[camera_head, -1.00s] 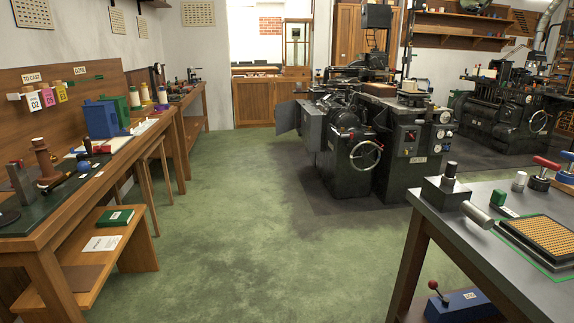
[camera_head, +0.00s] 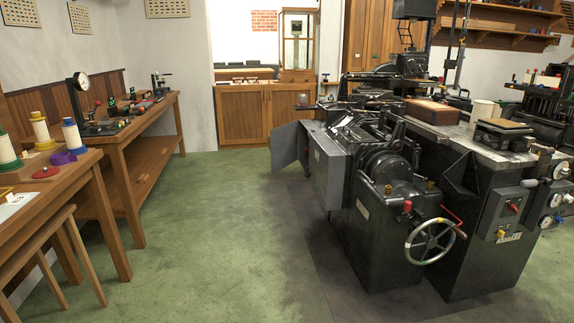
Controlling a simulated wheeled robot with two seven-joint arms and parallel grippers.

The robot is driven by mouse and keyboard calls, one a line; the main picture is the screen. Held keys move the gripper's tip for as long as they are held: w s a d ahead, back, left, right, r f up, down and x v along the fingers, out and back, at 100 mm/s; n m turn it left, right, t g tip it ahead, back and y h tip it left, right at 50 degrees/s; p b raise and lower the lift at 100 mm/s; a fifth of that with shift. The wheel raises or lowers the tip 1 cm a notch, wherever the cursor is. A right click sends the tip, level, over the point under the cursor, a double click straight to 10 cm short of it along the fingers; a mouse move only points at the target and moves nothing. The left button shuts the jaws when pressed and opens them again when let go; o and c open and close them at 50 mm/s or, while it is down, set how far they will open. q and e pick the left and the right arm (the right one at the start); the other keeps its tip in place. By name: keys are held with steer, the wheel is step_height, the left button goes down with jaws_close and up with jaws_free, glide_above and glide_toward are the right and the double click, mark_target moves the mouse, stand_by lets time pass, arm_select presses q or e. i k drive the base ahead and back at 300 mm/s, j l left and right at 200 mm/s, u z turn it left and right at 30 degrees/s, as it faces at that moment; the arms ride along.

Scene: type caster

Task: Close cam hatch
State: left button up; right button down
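The type caster machine (camera_head: 380,216) stands on the floor at centre right, dark and heavy, with a spoked handwheel (camera_head: 430,241) on its front. A grey hinged panel (camera_head: 288,147) sticks out from the machine's left end, swung open at an angle. It looks like the cam hatch, but I see no label on it. A grey side plate (camera_head: 329,168) lies beside it along the machine's left side. What is behind the open panel is mostly hidden. Neither of my grippers is in view.
Green floor (camera_head: 215,235) is free between the machine and the left benches. A wooden bench (camera_head: 130,137) runs along the left wall, with a stool (camera_head: 55,270) nearer me. A wooden cabinet (camera_head: 242,113) stands at the back. A dark mat lies under the machine.

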mark_target(366, 138)
steer(key=i, duration=2.85)
steer(key=i+z, duration=0.15)
steer(key=i, duration=0.3)
steer(key=i+j+z, duration=0.2)
steer(key=i, duration=0.25)
steer(key=i+j+z, duration=0.15)
steer(key=i, duration=0.3)
